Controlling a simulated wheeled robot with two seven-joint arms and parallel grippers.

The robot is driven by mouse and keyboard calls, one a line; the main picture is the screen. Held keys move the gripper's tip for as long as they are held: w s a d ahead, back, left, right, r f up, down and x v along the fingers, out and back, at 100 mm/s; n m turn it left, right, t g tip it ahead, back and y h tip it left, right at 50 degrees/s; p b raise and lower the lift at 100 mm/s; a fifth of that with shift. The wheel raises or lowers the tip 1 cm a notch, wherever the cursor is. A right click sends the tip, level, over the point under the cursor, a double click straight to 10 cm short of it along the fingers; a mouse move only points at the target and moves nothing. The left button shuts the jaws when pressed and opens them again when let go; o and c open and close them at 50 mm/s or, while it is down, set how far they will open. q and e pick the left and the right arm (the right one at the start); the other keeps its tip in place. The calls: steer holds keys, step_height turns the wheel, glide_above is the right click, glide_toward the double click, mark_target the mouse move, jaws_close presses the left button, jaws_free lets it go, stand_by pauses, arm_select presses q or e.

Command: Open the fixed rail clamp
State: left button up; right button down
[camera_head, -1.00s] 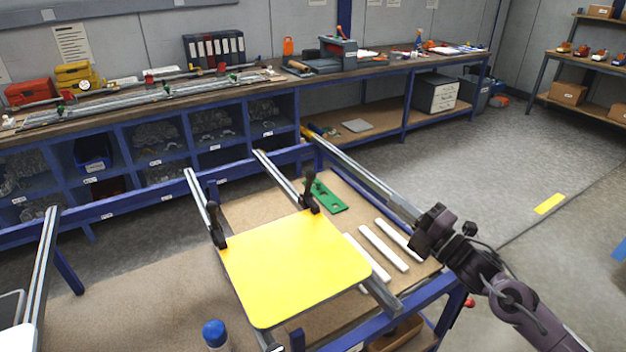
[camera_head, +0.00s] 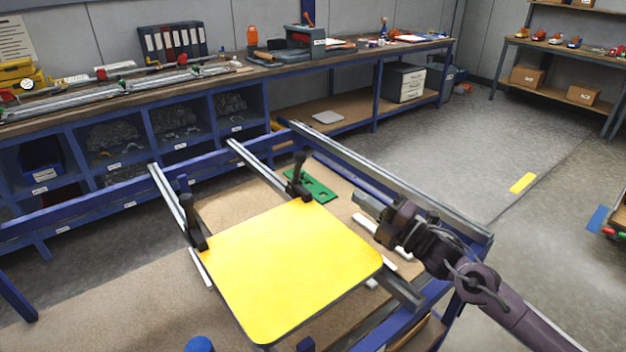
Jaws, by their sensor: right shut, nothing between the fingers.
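A yellow sign plate (camera_head: 285,268) lies on the work table, over two metal rails. One black clamp with an upright handle (camera_head: 299,182) stands at the plate's far edge, on the middle rail. A second black clamp (camera_head: 194,228) stands at the plate's left corner, on the left rail. I cannot tell which of them is the fixed one. My right gripper (camera_head: 364,206) is shut and empty. It is to the right of the far clamp, near the plate's right side, and apart from both clamps. My left gripper is out of view.
A green plate with holes (camera_head: 322,190) lies behind the far clamp. White strips (camera_head: 366,222) lie partly hidden behind my right gripper. A long metal rail (camera_head: 390,177) runs along the table's right side. A blue cap (camera_head: 199,344) shows at the bottom edge.

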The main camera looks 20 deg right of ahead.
mark_target(305, 161)
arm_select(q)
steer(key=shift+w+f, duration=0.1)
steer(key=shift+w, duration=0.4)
arm_select(e)
steer(key=shift+f, duration=0.2)
